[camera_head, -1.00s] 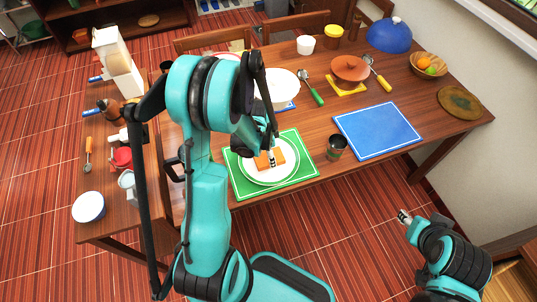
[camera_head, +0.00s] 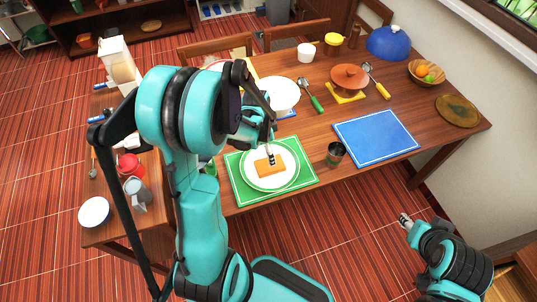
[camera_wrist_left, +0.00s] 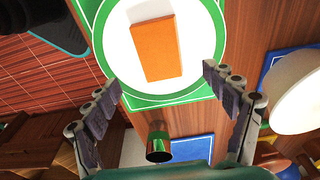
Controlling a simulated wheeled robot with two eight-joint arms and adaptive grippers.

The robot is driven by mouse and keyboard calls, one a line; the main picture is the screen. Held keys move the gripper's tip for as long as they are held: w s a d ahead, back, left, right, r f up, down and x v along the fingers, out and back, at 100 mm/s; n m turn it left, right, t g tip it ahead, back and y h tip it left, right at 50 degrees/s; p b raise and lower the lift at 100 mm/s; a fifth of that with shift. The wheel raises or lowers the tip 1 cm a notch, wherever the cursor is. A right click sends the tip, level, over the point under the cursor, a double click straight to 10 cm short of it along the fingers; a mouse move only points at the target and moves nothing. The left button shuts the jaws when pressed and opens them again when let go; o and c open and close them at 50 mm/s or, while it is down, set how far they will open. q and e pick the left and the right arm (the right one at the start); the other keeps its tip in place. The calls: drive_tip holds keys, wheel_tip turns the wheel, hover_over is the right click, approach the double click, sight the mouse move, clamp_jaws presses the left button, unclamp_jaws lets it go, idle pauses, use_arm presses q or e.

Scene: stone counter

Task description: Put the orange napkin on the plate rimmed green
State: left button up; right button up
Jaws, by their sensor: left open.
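The orange napkin (camera_head: 263,169) lies on the white plate with a green rim (camera_head: 285,181). The plate sits on a green placemat (camera_head: 241,192). In the left wrist view the whole napkin (camera_wrist_left: 157,48) rests flat inside the plate (camera_wrist_left: 113,48). My left gripper (camera_head: 271,158) is above the napkin in the head view, partly covering it. In the left wrist view its fingers (camera_wrist_left: 161,78) are spread wide with nothing between them, apart from the napkin. My right gripper (camera_head: 405,219) is away from the table at lower right, its finger opening too small to tell.
A metal cup (camera_head: 335,154) stands right of the green placemat, beside an empty blue placemat (camera_head: 376,136). A white bowl (camera_head: 278,95) is behind the plate. A brown pot (camera_head: 350,77), blue lid (camera_head: 388,42) and fruit bowl (camera_head: 427,73) stand farther back.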

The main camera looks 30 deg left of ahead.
use_arm(q)
drive_tip(key=s+d+r+n+t, duration=0.3)
drive_tip(key=s+d+r+n, duration=0.1)
drive_tip(key=r, duration=0.4)
drive_tip(key=s+d+r+n+t, duration=0.3)
drive_tip(key=s+d+r, duration=0.3)
drive_tip(key=r, duration=0.3)
drive_tip(key=shift+d+r+n+y+p, duration=0.3)
drive_tip(key=shift+d+n+y+p, duration=0.15)
drive_tip(key=shift+d, duration=0.25)
